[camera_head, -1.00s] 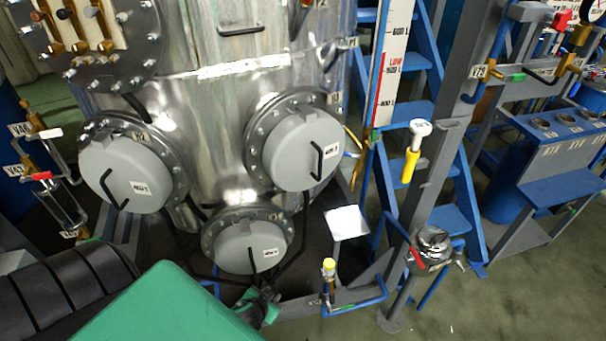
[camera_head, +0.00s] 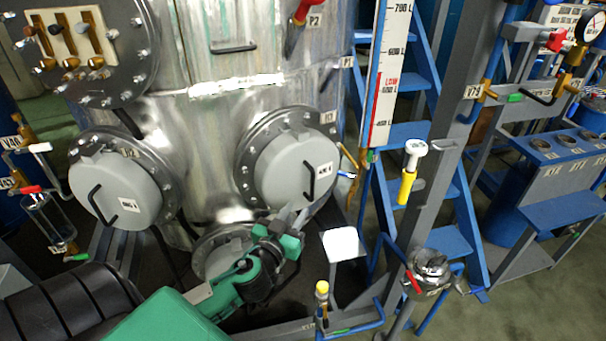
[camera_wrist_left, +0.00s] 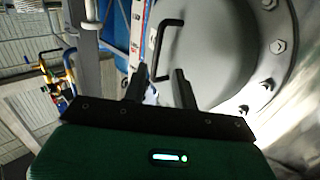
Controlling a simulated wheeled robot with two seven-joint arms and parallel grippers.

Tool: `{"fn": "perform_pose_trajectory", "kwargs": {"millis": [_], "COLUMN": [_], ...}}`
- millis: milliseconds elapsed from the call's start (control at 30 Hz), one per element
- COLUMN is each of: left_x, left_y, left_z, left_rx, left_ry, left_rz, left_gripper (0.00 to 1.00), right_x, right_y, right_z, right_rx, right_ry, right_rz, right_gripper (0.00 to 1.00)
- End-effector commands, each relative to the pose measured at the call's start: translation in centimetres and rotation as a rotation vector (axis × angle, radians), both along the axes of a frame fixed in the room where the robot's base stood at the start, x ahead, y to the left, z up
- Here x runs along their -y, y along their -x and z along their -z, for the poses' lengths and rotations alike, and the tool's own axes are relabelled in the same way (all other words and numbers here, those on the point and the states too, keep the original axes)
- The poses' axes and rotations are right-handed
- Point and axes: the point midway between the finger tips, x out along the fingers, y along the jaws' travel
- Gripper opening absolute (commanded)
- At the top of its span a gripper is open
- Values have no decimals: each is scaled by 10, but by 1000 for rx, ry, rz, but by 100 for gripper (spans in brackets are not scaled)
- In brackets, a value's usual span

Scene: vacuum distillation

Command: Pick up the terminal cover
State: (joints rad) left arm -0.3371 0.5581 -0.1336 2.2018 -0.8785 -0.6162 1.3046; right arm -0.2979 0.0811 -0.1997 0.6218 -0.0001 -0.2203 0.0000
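Three round grey terminal covers with black bar handles are on the steel tank. The left cover (camera_head: 113,190) and the right cover (camera_head: 290,172) show well. The lower cover (camera_head: 222,255) is mostly hidden behind my left gripper and arm. My left gripper (camera_head: 292,216) is at the lower edge of the right cover, below its handle (camera_head: 309,182). In the left wrist view the gripper's two dark fingers (camera_wrist_left: 160,85) stand apart, with the right cover (camera_wrist_left: 205,45) and its handle (camera_wrist_left: 161,45) just beyond them. The handle appears ungripped. My right gripper is not in view.
The steel tank (camera_head: 200,130) fills the back. A blue ladder (camera_head: 405,135) and grey post (camera_head: 440,150) stand right of it. A yellow-topped valve (camera_head: 321,300) and a small white plate (camera_head: 343,244) are right of my arm. Floor is open at far right.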

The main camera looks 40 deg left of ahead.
Motion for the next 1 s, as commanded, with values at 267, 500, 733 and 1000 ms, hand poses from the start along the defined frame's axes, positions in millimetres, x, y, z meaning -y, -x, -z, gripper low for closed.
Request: {"fn": "perform_pose_trajectory", "kwargs": {"millis": [267, 500, 733, 1000], "left_x": [-7, -8, -9, -13], "left_y": [-38, -49, -75, -98], "left_z": [-2, -1, -7, -2], "left_rx": [0, -2, -2, -1], "left_ry": [-1, -2, -3, -1], "left_rz": [0, 0, -1, 0], "left_gripper": [28, 28, 28, 28], "right_x": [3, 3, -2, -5], "right_y": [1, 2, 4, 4], "right_z": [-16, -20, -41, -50], "right_rx": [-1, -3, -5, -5], "right_ry": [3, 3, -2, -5], "right_rz": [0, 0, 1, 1], "right_gripper": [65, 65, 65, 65]}}
